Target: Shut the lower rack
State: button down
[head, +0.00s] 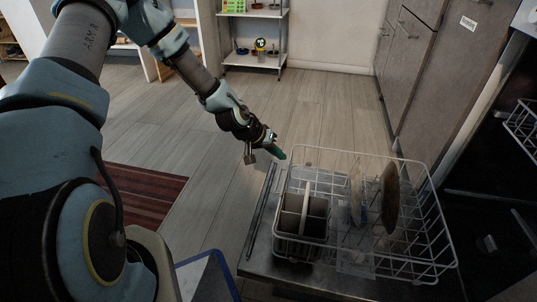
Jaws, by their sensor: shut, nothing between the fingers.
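The lower rack (447,243) is a white wire basket, pulled out over the lowered dishwasher door (262,262) at the lower right. It holds a cutlery basket (317,215) with compartments and a brown plate (389,197) standing on edge. A paler, clear-looking dish (357,190) stands beside the plate. The dark dishwasher opening (490,200) is at the right. My gripper (281,155) is shut and empty, just beyond the rack's far left corner. Its green fingertips point down and right. I cannot tell whether they touch the rim.
An upper rack (522,125) shows at the right edge. Grey cabinets (425,70) stand behind the dishwasher. A shelf unit (255,40) stands at the back. A striped rug (140,200) lies at the left. The wooden floor between is clear.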

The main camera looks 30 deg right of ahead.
jog(key=shift+s+d, duration=0.25)
jog(key=shift+d, duration=0.05)
jog(key=shift+s+d, duration=0.1)
jog(key=s+d+b, duration=0.3)
jog(key=s+d, duration=1.5)
jog(key=d, duration=0.4)
jog(key=s+d+b, duration=0.3)
jog(key=s+d, duration=1.5)
jog(key=d, duration=0.4)
jog(key=shift+s+d+r, duration=0.15)
jog(key=shift+s+d, duration=0.15)
jog(key=shift+s, duration=0.1)
jog(key=shift+r, duration=0.1)
